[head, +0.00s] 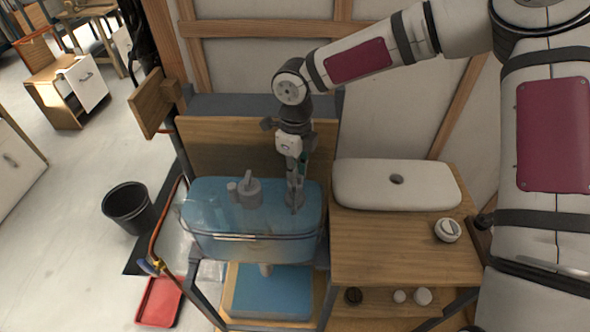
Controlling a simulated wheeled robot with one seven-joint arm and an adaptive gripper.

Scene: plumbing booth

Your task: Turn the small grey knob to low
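A translucent blue tank (215,222) stands open at the middle. A grey fitting with a rounded cap (249,188) rises in its left half. My gripper (296,190) points straight down over the tank's right half, right of that fitting. A grey part (295,203) shows at my fingertips; it may be the small grey knob, but I cannot tell it apart clearly. My fingers cover much of that spot, so I cannot tell whether they are open or touch it. No low mark is readable.
A white lid (430,190) with a dark hole lies on the wooden table (375,255) to the right, beside a round white piece (448,230). Small round parts sit on the shelf below. A black bucket (128,207) and red tray (159,302) are on the floor at left.

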